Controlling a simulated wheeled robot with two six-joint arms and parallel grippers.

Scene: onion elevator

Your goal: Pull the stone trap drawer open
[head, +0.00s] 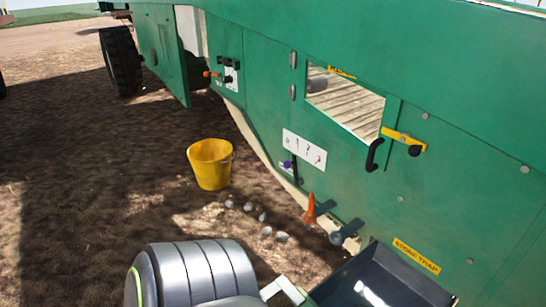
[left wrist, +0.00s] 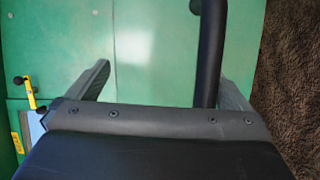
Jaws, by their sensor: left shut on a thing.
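The stone trap drawer (head: 400,277) is a dark open-topped box at the lower right of the head view. It stands out from the green panel below the yellow stone trap label (head: 416,256). My left gripper (left wrist: 166,76) shows in the left wrist view, its grey fingers on either side of a black handle bar (left wrist: 211,50). It is shut on this bar, which lies close to the right finger. My right gripper is out of view.
A yellow bucket (head: 210,165) stands on the soil, with several stones (head: 262,217) near it. An orange cone-shaped part (head: 310,208) and a dark lever (head: 350,230) stick out left of the drawer. A black door handle (head: 374,155) and yellow latch (head: 403,140) sit above.

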